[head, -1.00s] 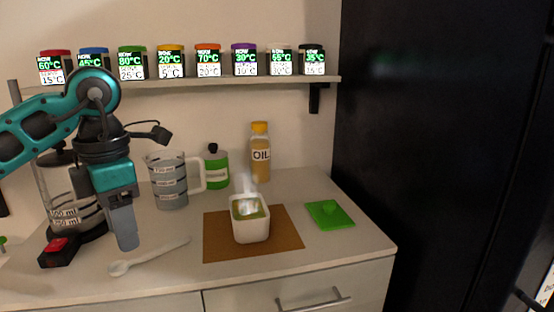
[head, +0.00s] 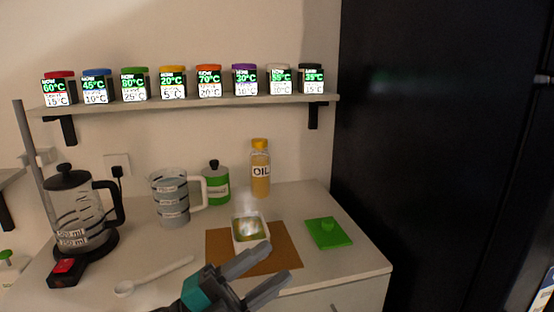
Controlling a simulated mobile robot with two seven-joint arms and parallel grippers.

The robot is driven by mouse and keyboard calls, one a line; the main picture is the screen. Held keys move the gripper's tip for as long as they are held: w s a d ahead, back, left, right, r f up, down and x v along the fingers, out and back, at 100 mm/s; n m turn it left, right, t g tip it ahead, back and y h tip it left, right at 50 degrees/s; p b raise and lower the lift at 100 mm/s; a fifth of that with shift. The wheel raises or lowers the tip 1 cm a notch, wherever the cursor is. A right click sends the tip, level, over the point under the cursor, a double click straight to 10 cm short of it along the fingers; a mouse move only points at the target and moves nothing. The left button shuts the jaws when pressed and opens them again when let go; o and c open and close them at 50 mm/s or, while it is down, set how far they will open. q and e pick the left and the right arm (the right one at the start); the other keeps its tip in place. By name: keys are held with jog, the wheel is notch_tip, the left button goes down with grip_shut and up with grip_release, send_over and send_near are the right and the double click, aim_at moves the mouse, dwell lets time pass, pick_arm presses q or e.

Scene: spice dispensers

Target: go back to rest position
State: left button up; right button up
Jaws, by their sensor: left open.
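My left gripper (head: 256,277) is low in the head view, in front of the counter's front edge, with its two grey fingers apart and nothing between them. Its teal wrist part (head: 198,290) shows at the bottom edge. The fingers point up and right, towards the brown mat (head: 283,253). They overlap the mat's near part in the picture. A white steaming container (head: 250,243) with green contents stands on the mat, partly hidden by a fingertip. My right gripper is not in view.
A kettle (head: 75,212), a red-switched black box (head: 66,271), a white spoon (head: 155,276), a measuring jug (head: 172,197), a green canister (head: 216,183), an oil bottle (head: 260,170) and a green lid (head: 328,232) are on the counter. Several spice jars line the shelf (head: 200,104).

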pick_arm(q)
jog(key=a+f+n+t+y+p, duration=0.1)
jog(key=a+f+n+t+y, duration=0.35)
jog(key=f+n+y, duration=0.45)
jog(key=a+f+n+t+y+p, duration=0.1)
jog(key=a+f+n+t+y, duration=0.2)
jog(key=a+f+n+y, duration=0.6)
jog(key=s+a+f+n+g+y+p, duration=0.1)
jog(key=s+f+n+g, duration=0.4)
jog(key=s+f, duration=0.6)
jog(key=shift+s+a+n+y, duration=0.3)
jog(key=shift+s+a+n, duration=0.25)
jog(key=shift+n, duration=0.55)
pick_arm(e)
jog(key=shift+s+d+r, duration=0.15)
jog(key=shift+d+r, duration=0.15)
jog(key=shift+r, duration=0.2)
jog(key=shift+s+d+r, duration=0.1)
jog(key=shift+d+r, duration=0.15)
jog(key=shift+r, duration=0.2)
pick_arm(q)
jog(key=shift+w+g, duration=0.1)
jog(key=shift+g, duration=0.15)
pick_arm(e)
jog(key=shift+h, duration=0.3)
